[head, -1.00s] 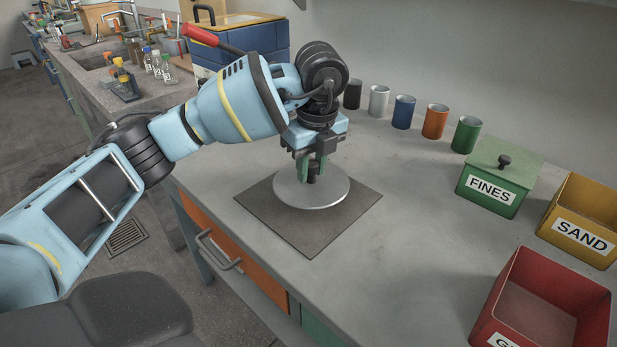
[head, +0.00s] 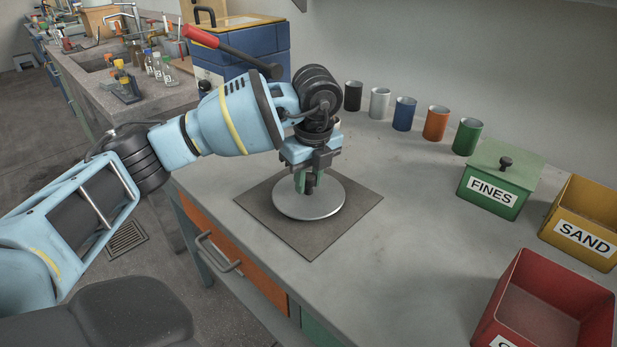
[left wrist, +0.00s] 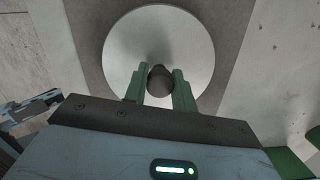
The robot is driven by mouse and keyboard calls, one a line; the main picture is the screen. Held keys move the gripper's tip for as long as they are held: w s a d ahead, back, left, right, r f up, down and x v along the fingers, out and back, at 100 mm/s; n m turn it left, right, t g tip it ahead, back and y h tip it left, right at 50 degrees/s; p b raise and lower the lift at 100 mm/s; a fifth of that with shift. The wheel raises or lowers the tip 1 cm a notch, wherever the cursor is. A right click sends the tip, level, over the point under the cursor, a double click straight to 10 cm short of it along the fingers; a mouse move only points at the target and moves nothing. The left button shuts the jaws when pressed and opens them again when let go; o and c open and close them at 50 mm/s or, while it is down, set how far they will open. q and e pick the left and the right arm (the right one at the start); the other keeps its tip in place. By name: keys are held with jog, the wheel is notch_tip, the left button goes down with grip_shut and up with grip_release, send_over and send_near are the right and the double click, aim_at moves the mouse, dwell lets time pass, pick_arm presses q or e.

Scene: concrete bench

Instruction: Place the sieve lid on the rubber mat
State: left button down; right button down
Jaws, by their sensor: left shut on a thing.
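The sieve lid (head: 318,208) is a round, light grey metal disc with a dark knob in its middle. It is at the dark square rubber mat (head: 268,217) on the bench, over its middle; I cannot tell whether it touches the mat. My left gripper (head: 307,186) points down and is shut on the lid's knob. In the left wrist view the green fingers (left wrist: 158,84) stand on both sides of the dark knob, with the lid (left wrist: 187,37) below and the mat (left wrist: 93,50) around it. My right gripper is not in view.
Several coloured cups stand along the wall, the green one (head: 466,136) nearest the boxes. A green FINES box (head: 489,194), a yellow SAND box (head: 577,236) and a red box (head: 535,325) stand at the right. A blue case (head: 265,52) is behind my arm. The bench right of the mat is clear.

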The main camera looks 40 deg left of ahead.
aim_at(313, 179)
pick_arm(q)
jog(key=c, duration=1.1)
grip_release()
jog(key=shift+f, duration=0.1)
jog(key=shift+c, duration=0.2)
notch_tip(313, 179, up, 12)
jog(key=d+p, duration=0.1)
jog(key=p, duration=0.1)
jog(key=shift+s+d+p, duration=0.2)
jog(key=shift+p, duration=0.1)
